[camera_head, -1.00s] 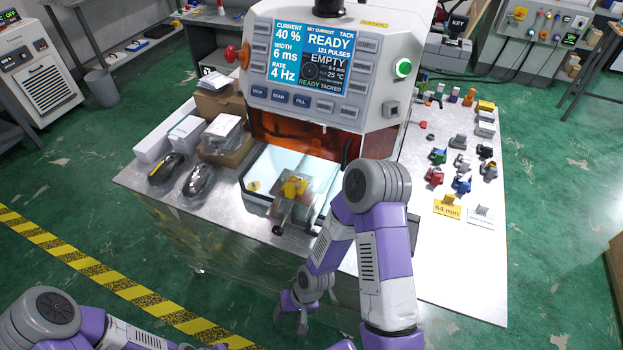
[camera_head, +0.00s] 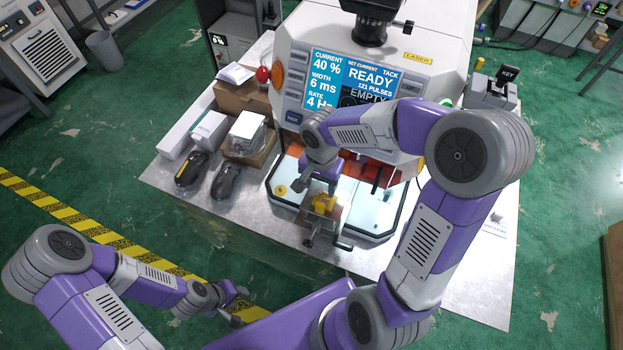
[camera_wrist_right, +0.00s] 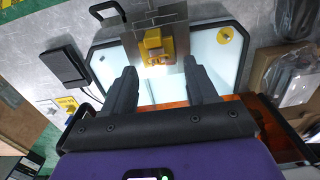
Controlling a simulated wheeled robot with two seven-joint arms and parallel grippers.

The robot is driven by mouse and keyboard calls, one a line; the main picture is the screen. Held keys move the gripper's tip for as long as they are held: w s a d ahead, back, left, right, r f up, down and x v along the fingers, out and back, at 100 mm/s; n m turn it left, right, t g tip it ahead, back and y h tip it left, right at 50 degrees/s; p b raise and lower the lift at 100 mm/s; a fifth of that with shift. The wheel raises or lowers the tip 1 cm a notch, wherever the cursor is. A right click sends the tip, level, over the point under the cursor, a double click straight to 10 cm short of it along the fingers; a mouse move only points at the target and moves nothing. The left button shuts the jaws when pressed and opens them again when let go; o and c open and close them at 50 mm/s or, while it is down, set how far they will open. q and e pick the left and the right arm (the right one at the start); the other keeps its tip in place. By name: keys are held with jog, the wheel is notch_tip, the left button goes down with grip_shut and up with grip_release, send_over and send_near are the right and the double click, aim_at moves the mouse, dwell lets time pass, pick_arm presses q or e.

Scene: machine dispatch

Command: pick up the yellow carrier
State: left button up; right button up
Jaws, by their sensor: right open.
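The yellow carrier (camera_head: 322,204) sits on a metal fixture in the pale open tray at the front of the machine. It also shows in the right wrist view (camera_wrist_right: 152,45), upper middle, against a metal plate. My right gripper (camera_head: 318,185) is just behind it in the head view, pointing down at it. In the wrist view the right gripper (camera_wrist_right: 161,72) has its two dark fingers wide apart, with nothing between them; the carrier lies just beyond their tips. My left gripper (camera_head: 240,297) hangs low at the left, off the table; its fingers are too small to read.
The laser machine (camera_head: 365,75) stands behind the tray (camera_head: 375,215). Boxes (camera_head: 211,130) and two dark bagged devices (camera_head: 225,182) lie left of it. The floor at the left is open.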

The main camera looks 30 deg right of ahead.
aim_at(321, 203)
jog(key=f, duration=0.3)
jog(key=s+f, duration=0.1)
jog(key=f, duration=0.3)
jog(key=shift+s+f+b, duration=0.1)
jog(key=shift+s+b, duration=0.1)
jog(key=shift+b, duration=0.15)
grip_shut()
